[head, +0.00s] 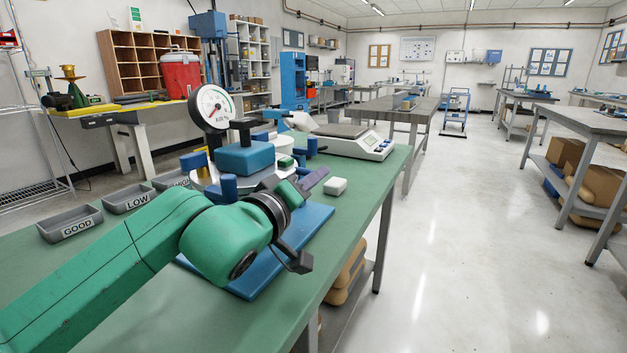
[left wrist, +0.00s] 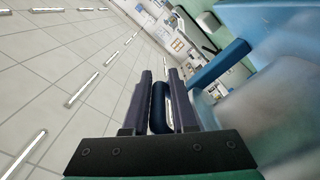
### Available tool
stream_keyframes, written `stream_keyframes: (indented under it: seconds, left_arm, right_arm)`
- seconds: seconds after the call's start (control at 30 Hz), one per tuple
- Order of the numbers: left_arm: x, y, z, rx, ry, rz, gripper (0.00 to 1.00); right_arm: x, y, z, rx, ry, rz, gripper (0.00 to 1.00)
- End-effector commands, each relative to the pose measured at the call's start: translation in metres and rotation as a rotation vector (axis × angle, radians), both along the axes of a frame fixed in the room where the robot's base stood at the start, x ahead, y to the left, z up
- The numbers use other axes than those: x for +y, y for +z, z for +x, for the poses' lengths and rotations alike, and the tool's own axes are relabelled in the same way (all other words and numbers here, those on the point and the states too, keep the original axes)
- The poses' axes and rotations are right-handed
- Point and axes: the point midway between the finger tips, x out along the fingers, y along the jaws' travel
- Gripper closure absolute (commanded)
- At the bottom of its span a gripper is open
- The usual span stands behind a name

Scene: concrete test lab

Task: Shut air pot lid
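The air pot (head: 207,182) stands on the green table. Its blue lid (head: 246,156) carries a round white dial gauge (head: 211,106) and blue clamps around the rim. My arm partly hides the pot, and I cannot tell whether the lid sits flush. My left gripper (head: 304,187) is at the pot's near right side. In the left wrist view my two dark purple fingers (left wrist: 161,92) stand on either side of a dark blue handle-like part (left wrist: 158,110). A pale strip shows beside that part; contact on both sides is unclear. My right gripper is out of view.
A blue board (head: 308,226) lies under my forearm. Grey trays marked GOOD (head: 70,224) and LOW (head: 129,199) stand left. A scale (head: 352,141) stands behind the pot, a small white block (head: 335,187) to its right. The table's right edge is near.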

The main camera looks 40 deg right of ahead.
Motion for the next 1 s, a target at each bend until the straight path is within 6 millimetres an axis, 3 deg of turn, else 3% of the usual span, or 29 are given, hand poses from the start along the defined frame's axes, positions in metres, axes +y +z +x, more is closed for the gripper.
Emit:
stream_keyframes:
  seconds: [0.07, 0.67, 0.77, 1.0]
  left_arm:
    - [0.002, 0.002, 0.004, -0.002, 0.009, -0.004, 0.52]
    - [0.001, 0.005, 0.001, 0.003, 0.002, -0.002, 0.52]
    - [0.001, 0.016, 0.001, 0.002, 0.002, -0.001, 0.52]
    - [0.001, 0.068, 0.001, -0.002, 0.004, -0.004, 0.52]
  right_arm:
    - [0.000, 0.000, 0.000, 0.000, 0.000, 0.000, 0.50]
    - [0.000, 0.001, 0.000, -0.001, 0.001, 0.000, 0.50]
    - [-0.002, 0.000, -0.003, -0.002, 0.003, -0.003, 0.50]
    - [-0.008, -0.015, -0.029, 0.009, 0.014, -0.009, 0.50]
